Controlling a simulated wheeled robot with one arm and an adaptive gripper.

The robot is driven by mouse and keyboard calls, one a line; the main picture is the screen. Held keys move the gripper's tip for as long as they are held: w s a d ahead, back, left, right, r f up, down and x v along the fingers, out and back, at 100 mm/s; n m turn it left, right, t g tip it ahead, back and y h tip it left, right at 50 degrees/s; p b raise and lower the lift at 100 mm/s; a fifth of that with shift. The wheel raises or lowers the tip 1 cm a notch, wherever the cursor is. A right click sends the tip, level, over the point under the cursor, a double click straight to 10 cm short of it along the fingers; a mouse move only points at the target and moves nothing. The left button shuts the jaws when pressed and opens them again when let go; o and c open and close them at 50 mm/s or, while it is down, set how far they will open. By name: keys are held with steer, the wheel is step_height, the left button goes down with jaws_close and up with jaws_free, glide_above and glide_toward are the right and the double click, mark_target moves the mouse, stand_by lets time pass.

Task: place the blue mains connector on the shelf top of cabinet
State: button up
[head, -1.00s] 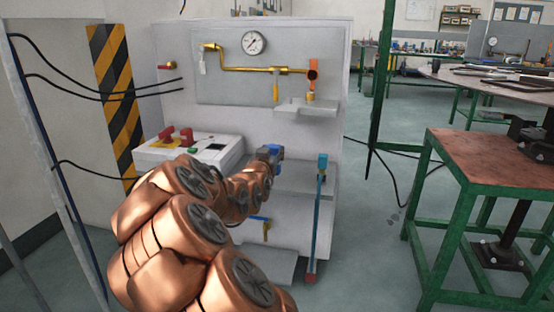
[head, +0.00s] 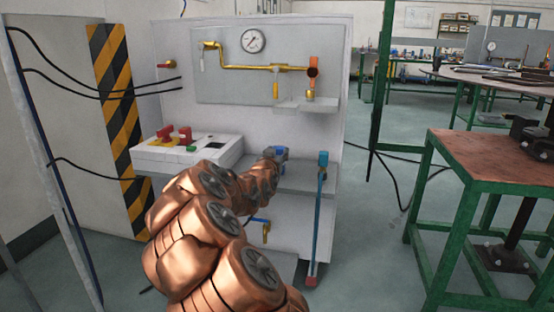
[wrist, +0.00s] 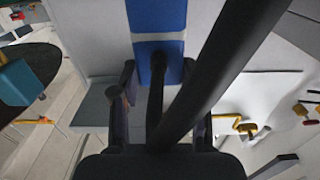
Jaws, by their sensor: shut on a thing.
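My gripper (head: 276,154) is at the end of my copper arm, in front of the light grey cabinet (head: 215,120) and just above its grey ledge (head: 305,178). In the wrist view, the two dark fingers of the gripper (wrist: 163,100) are shut on the blue mains connector (wrist: 157,58), a long blue body with a white band. Its far end runs out of the top of the wrist view. In the head view, only a small blue patch shows at the gripper. I cannot tell whether the connector touches the ledge.
A small upper shelf (head: 318,104) juts out below the brass pipe (head: 240,68). A white control box (head: 190,158) with red parts is to the left. A thick black cable (wrist: 225,60) crosses the wrist view.

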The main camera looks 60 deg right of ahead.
steer(key=shift+f, duration=0.25)
steer(key=o, duration=1.3)
steer(key=shift+c, duration=0.2)
steer(key=shift+r, duration=0.1)
steer(key=shift+a+r, duration=0.15)
steer(key=p+v, duration=0.3)
steer(key=v, duration=0.8)
steer(key=shift+a, duration=0.35)
steer(key=shift+s, duration=0.15)
